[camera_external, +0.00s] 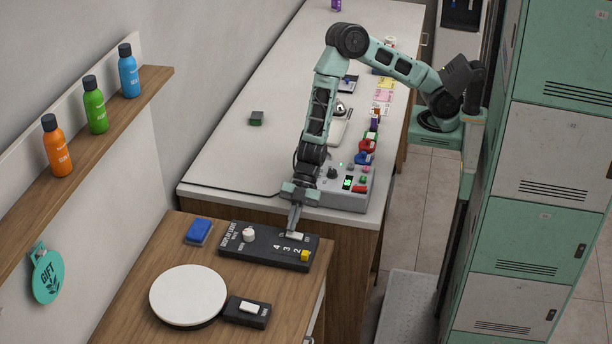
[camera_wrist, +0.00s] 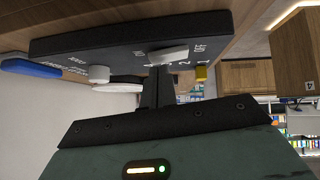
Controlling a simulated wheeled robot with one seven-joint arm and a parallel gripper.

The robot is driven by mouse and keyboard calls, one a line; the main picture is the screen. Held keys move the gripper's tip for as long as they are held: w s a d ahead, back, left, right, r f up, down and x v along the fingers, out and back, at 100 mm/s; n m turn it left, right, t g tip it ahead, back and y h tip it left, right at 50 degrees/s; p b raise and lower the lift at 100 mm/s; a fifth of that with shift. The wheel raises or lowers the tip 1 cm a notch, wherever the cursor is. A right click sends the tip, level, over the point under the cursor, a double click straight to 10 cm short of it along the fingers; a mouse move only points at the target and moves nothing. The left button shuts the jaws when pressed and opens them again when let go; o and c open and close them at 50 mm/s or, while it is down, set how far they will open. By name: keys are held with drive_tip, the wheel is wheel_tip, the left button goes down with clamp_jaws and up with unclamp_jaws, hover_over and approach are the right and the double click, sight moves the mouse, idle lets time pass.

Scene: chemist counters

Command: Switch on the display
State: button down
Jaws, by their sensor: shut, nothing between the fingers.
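A black control box (camera_external: 262,252) with white lettering lies on the wooden counter. It carries a white knob (camera_external: 248,234), a white rocker switch (camera_external: 296,236) and a yellow knob (camera_external: 305,256). The wrist view shows the rocker (camera_wrist: 168,55) between what look like ON and OFF labels. My gripper (camera_external: 291,230) is shut and empty, pointing down at the rocker. In the wrist view its fingertips (camera_wrist: 160,70) are right at the rocker; I cannot tell if they touch it. A round white turntable (camera_external: 188,293) stands in front, beside a small black switch box (camera_external: 247,312).
A blue block (camera_external: 199,231) lies left of the control box. Behind, a white counter (camera_external: 230,150) holds a grey device (camera_external: 345,188) with a green readout, close to my arm. Green and white lockers (camera_external: 550,150) stand at right. A bottle shelf (camera_external: 90,125) is at left.

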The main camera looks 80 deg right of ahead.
drive_tip(key=shift+f, duration=0.15)
drive_tip(key=shift+w+f, duration=0.1)
drive_tip(key=shift+f, duration=0.2)
idle(0.3)
drive_tip(key=shift+b, duration=0.3)
drive_tip(key=shift+s+r+b, duration=0.15)
drive_tip(key=shift+s+b, duration=0.25)
drive_tip(key=shift+s, duration=0.4)
drive_tip(key=shift+r, duration=0.2)
